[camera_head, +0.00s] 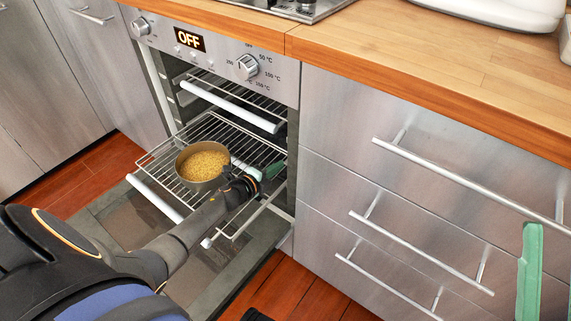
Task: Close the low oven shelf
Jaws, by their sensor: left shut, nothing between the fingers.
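The oven's low shelf (212,124) is a wire rack pulled well out of the oven, over the lowered oven door (108,222). Its white front bar (152,198) shows, partly hidden by my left arm. A round metal pot (203,180) with yellow grainy contents stands on the shelf. My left gripper (272,170) is shut and empty, just right of the pot, over the shelf's right side. I cannot tell if it touches the shelf. At the lower right edge, one green finger of my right gripper (530,270) shows, away from the oven.
An upper rack with a white bar (228,106) sits inside the oven above the low shelf. Steel drawers with bar handles (420,254) are at the right. A wooden counter (400,60) runs above. The display reads OFF (187,40).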

